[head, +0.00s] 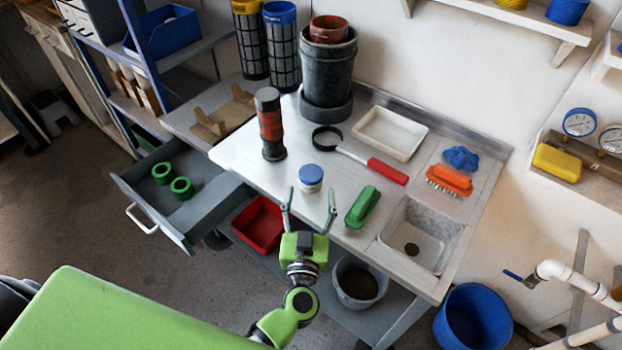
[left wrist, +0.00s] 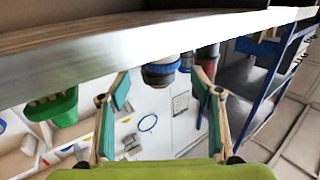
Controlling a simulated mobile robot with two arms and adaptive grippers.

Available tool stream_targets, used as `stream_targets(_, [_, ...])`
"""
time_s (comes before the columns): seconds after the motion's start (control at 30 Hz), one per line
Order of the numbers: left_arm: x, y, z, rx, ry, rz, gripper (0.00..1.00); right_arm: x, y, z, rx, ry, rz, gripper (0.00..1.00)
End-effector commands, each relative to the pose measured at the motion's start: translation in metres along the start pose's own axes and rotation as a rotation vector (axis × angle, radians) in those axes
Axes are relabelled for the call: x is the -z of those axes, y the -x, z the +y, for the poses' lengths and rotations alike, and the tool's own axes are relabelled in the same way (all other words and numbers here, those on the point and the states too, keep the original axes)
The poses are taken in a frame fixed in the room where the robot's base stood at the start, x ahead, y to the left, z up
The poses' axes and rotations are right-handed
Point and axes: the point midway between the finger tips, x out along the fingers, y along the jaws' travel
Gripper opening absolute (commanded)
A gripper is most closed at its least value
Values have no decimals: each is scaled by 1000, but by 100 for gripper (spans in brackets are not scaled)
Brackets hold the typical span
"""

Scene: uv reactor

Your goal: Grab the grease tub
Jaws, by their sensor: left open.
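The grease tub (head: 311,178) is a small pale jar with a blue lid, standing upright near the front edge of the workbench. My left gripper (head: 310,200) is open and empty, its fingers spread at the bench's front edge, just short of the tub. In the left wrist view the tub (left wrist: 160,72) shows between the two open fingers (left wrist: 161,84), beyond the bench edge, which hides part of it. I see no contact between fingers and tub. My right gripper is in neither view.
The steel workbench (head: 240,150) also holds a black-and-red cylinder (head: 270,125), a red-handled strap wrench (head: 387,171), a green-handled brush (head: 362,206) and a sink (head: 422,233). An open drawer (head: 208,212) juts out at left, with two green rings. A red bin (head: 258,222) sits below.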

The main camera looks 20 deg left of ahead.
Motion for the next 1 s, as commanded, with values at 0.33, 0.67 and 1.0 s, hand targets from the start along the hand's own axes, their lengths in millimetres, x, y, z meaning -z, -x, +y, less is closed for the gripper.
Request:
stream_targets(0.33, [1,-34,-3,0,-1,3,59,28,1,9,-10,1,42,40])
stream_targets(0.67, [0,-66,-4,0,1,0,59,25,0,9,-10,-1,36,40])
stream_targets(1.0, [0,-66,-4,0,1,0,19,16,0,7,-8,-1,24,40])
